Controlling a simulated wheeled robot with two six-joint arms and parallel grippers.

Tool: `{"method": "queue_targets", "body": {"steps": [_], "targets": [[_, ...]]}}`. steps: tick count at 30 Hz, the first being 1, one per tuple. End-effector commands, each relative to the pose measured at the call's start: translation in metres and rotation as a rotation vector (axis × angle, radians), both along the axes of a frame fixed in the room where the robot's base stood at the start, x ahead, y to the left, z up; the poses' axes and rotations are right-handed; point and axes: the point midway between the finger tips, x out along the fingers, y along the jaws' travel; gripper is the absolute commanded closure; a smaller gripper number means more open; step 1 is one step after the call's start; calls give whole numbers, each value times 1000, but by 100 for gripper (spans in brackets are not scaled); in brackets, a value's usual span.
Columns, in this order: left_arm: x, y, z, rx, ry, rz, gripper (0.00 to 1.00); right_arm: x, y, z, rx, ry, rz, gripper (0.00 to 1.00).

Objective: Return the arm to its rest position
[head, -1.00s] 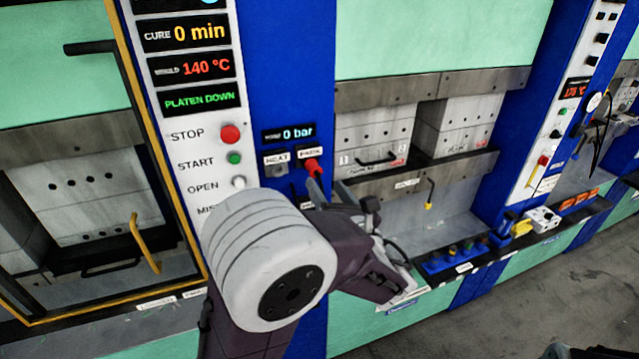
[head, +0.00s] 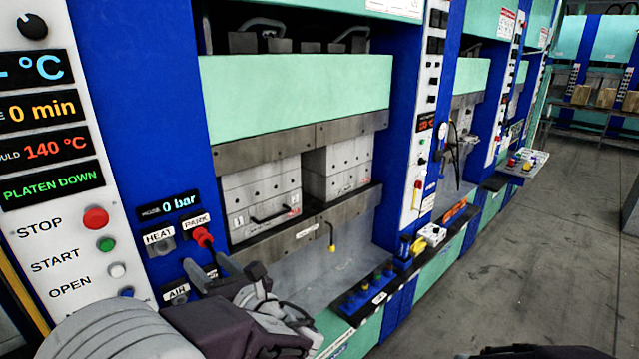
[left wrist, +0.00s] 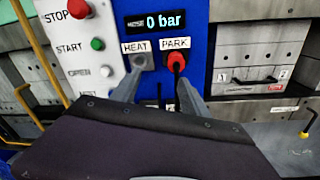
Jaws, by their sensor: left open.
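My left gripper (head: 205,264) is open and empty in front of the blue press column, just below the red PARK plug (head: 203,237). In the left wrist view its two fingers (left wrist: 159,82) stand apart. One fingertip is below the HEAT socket (left wrist: 139,60), and the other is below and right of the red PARK plug (left wrist: 176,62). Nothing is between the fingers. The plug sits at the PARK position, and the HEAT socket (head: 160,242) looks empty. My left arm comes in from the lower left and hides the lower part of the panel. My right gripper is not in view.
The white button panel (head: 70,255) with STOP, START and OPEN is at left. A press with grey mould blocks (head: 265,195) is beyond the column. A ledge with a blue tool rack (head: 368,290) runs along the front. The floor (head: 520,240) at right is open.

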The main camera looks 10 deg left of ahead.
Motion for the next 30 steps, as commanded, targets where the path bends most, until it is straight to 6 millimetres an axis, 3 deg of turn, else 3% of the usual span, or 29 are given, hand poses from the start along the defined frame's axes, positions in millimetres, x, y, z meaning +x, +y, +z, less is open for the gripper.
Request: {"method": "queue_targets", "body": {"steps": [1, 3, 5, 7, 9, 11, 12, 14, 15, 18, 20, 24, 30], "targets": [[-13, 28, -24, -12, 3, 83, 47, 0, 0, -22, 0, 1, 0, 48], [-44, 62, -59, -101, 45, 234, 47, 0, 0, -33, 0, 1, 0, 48], [-77, 82, -100, -242, 62, 372, 47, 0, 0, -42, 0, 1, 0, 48], [-116, 90, -152, -444, 42, 537, 47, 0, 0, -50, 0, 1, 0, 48], [-154, 81, -205, -678, -29, 724, 47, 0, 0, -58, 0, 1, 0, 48], [-181, 57, -248, -898, -141, 908, 47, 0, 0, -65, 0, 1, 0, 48], [-192, 34, -274, -1046, -244, 1042, 47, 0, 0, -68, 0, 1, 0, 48], [-198, -5, -302, -1259, -435, 1252, 47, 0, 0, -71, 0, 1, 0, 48], [-193, -29, -313, -1377, -570, 1378, 47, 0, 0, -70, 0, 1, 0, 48], [-171, -76, -323, -1581, -885, 1638, 47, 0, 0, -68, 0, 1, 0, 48], [-155, -90, -325, -1654, -1056, 1754, 47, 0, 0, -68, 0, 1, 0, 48], [-138, -95, -323, -1699, -1228, 1834, 47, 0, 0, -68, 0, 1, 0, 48], [-138, -95, -323, -1695, -1232, 1838, 47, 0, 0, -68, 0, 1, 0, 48]]}}
